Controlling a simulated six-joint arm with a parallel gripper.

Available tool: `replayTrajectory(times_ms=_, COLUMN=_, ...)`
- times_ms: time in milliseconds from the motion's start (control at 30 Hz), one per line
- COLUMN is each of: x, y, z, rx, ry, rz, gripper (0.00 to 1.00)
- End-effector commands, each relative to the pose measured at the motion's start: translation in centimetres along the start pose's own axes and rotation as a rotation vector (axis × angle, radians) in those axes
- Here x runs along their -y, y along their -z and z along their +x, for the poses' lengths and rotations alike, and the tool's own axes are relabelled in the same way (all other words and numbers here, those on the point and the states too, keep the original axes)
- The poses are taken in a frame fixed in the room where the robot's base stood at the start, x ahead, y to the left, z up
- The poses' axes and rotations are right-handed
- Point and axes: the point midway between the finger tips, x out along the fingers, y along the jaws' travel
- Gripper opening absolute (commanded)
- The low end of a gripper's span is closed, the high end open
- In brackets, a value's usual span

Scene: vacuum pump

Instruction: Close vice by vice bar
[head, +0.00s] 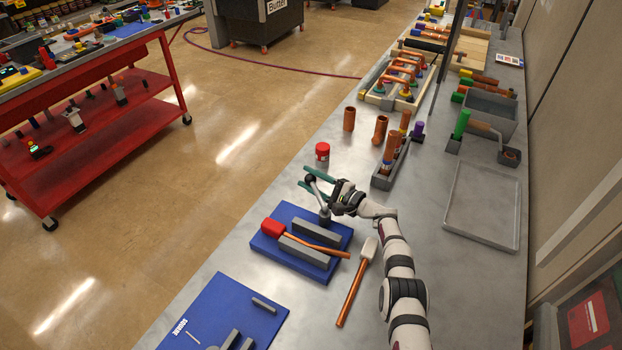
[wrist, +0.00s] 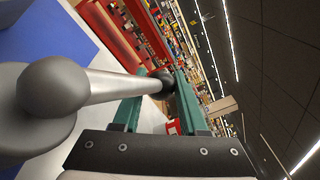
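The vice (head: 333,233) stands on a blue base plate, with two grey jaws set apart. A red-headed tool (head: 272,228) with a copper handle lies between the jaws. The grey vice bar (head: 318,193) has ball ends and sits at the vice's far end. In the wrist view the bar (wrist: 110,86) runs from a large near ball to a dark far ball by the fingertips. My gripper (head: 306,178) has teal fingers spread apart beside the bar. It also shows in the wrist view (wrist: 160,85), where the bar crosses the left finger. I cannot tell whether they touch.
A white-headed mallet (head: 357,278) lies right of the vice. A red jar (head: 322,152) stands behind it. A grey holder (head: 385,178) with copper parts and an empty grey tray (head: 480,238) are further right. Another blue plate (head: 225,310) lies in front.

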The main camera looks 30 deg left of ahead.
Motion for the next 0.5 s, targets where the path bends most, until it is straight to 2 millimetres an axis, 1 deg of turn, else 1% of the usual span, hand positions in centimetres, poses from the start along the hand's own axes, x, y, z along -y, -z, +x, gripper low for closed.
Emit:
replayTrajectory(times_ms=33, x=-0.08, y=-0.05, z=0.03, rx=0.002, ry=-0.001, rz=0.002, gripper=0.51)
replayTrajectory(times_ms=133, x=-0.07, y=-0.03, z=0.02, rx=0.001, ry=-0.001, rz=0.002, gripper=0.69)
replayTrajectory(times_ms=167, x=-0.06, y=-0.03, z=0.01, rx=0.001, ry=-0.001, rz=0.001, gripper=0.71)
replayTrajectory(times_ms=500, x=0.04, y=0.05, z=-0.3, rx=0.0, ry=0.0, rz=0.002, gripper=0.71)
